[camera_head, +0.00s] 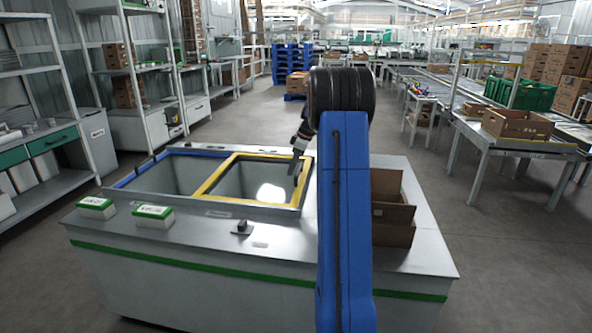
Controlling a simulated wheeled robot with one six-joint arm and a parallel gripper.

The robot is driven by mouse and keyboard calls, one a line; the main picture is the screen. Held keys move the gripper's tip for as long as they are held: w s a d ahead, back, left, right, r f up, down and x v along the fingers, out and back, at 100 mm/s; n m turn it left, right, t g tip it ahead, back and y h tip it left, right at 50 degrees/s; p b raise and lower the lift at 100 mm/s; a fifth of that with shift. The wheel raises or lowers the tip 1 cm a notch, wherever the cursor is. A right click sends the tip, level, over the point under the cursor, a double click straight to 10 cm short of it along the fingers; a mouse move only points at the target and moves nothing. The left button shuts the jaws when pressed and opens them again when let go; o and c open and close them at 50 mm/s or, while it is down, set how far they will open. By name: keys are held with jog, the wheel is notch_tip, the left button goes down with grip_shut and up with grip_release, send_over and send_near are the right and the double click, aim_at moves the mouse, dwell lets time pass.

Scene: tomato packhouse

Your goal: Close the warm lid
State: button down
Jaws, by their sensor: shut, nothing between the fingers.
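A grey chest-like cabinet (190,221) with a green stripe stands in front of me. Its top has two side-by-side bays, a blue-edged one (128,177) on the left and a yellow-framed one (211,181) on the right. I look down into both, and a bright white patch shows within the yellow frame. I cannot tell which frame belongs to the warm lid, nor whether clear panels cover the bays. My gripper (296,164) is shut and empty over the right part of the yellow frame. It is small here, and I cannot tell whether it touches the frame.
Two green-and-white boxes (153,215) and a small dark knob-like item (242,227) lie along the cabinet's front edge. An open cardboard box (392,233) stands right of my blue arm. Open floor lies between.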

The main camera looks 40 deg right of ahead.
jog(key=shift+w+a+r, duration=0.25)
jog(key=shift+w+a, duration=0.15)
jog(key=shift+w, duration=0.15)
jog(key=shift+w+a+r, duration=0.2)
jog(key=shift+w+a, duration=0.15)
jog(key=shift+w, duration=0.15)
jog(key=v, duration=0.9)
jog(key=shift+r, duration=0.3)
jog(key=s+a+r+m, duration=0.15)
jog(key=s+a, duration=0.35)
jog(key=a, duration=0.5)
jog(key=s+a+r+m+h, duration=0.1)
jog(key=s+a+r, duration=0.1)
jog(key=s+a, duration=0.55)
jog(key=s+a+r+m, duration=0.1)
jog(key=s+a+r, duration=0.15)
jog(key=a, duration=0.85)
jog(key=s+a+f+m, duration=0.1)
jog(key=s+a+f, duration=0.3)
jog(key=s, duration=0.4)
jog(key=s+a+f+m+t+h, duration=0.1)
jog(key=s+a+f, duration=0.3)
jog(key=s, duration=0.5)
jog(key=s+a+f+m, duration=0.2)
jog(key=s+a+f, duration=0.2)
jog(key=s, duration=0.4)
jog(key=shift+s+a+f+t, duration=0.2)
jog(key=shift+s+a+t, duration=0.15)
jog(key=shift+a, duration=0.55)
